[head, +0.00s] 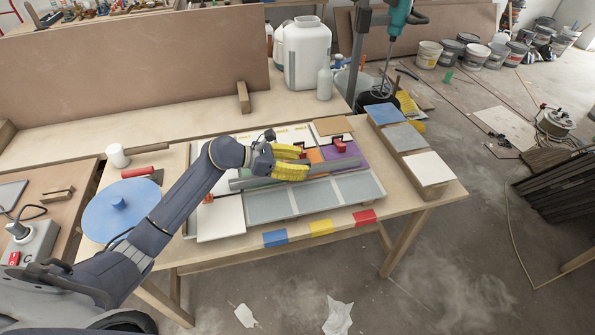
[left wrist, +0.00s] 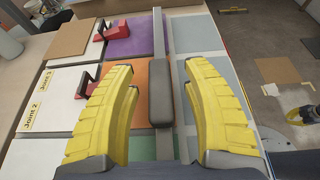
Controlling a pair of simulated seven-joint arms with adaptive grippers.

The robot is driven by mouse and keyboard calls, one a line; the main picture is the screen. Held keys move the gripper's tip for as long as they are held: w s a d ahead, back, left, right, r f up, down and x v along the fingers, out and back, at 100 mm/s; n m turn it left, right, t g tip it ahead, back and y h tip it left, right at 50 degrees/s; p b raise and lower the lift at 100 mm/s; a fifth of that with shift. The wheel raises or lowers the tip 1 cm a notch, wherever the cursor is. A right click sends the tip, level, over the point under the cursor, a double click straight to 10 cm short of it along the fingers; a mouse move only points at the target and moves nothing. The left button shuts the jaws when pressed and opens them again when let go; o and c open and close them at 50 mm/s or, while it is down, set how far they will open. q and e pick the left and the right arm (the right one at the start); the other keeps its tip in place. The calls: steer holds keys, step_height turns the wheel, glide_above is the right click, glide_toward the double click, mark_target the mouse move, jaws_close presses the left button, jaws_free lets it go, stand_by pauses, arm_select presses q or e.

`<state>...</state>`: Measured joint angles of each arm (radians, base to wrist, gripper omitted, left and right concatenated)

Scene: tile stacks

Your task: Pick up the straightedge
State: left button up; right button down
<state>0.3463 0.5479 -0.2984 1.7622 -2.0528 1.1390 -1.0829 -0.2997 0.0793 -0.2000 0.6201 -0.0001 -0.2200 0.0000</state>
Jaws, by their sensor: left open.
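The straightedge is a long grey bar with a dark raised grip block in its middle; in the head view its bar (head: 334,167) lies across the tile board, between the coloured tiles and the row of grey tiles. In the left wrist view the straightedge (left wrist: 159,100) runs up the middle of the picture. My left gripper (head: 302,162), with yellow fingers, is over the straightedge. In the left wrist view the left gripper (left wrist: 160,85) is open, one finger on each side of the grip block, with gaps visible.
Two red pieces (left wrist: 90,84) (left wrist: 114,30) stand beside the straightedge on the tiles. A blue round disc (head: 124,208), a white-headed mallet (head: 118,156) and a red-handled tool (head: 146,174) lie left. Stacked tiles (head: 430,170) stand right. Blue, yellow and red patches mark the front edge.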

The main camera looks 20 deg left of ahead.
arm_select(q)
steer(key=shift+c, duration=0.2)
jaws_close()
stand_by(0.5)
